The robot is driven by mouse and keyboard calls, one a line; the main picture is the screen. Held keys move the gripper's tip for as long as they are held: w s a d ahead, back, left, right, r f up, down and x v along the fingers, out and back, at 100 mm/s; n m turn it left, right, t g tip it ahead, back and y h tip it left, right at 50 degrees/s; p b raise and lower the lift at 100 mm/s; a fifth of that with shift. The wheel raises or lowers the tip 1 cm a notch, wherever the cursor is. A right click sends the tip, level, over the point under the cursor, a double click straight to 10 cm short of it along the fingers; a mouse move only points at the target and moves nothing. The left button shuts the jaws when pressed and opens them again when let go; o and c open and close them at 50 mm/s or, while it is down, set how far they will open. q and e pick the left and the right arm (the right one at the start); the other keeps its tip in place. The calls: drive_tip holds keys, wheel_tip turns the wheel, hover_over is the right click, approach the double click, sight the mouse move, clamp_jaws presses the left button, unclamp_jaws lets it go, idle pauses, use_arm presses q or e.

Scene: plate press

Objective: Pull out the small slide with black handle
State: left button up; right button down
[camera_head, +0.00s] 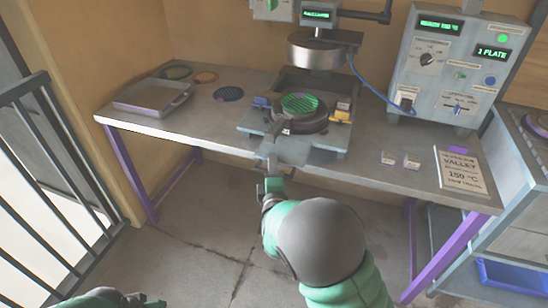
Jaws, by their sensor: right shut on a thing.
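The press base (328,142) stands at the middle of the table under a round metal press head (316,50). A small round slide (310,124) sits in the base, with a green patterned disc (299,104) on it.
A grey tray (128,106) and several patterned discs lie at the left of the table. A control box (440,85) stands at the right, joined by a blue cable. Two small blocks and a sign card (464,170) lie at front right. Railing (50,165) stands left.

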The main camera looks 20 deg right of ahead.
drive_tip(key=shift+s+a+f, duration=0.1)
drive_tip(key=shift+s+f, duration=0.2)
drive_tip(key=shift+f, duration=0.1)
drive_tip(key=c, duration=1.7)
unclamp_jaws()
drive_tip(key=shift+o, duration=1.1)
drive_tip(key=shift+w, duration=0.25)
drive_tip(key=shift+r, duration=0.15)
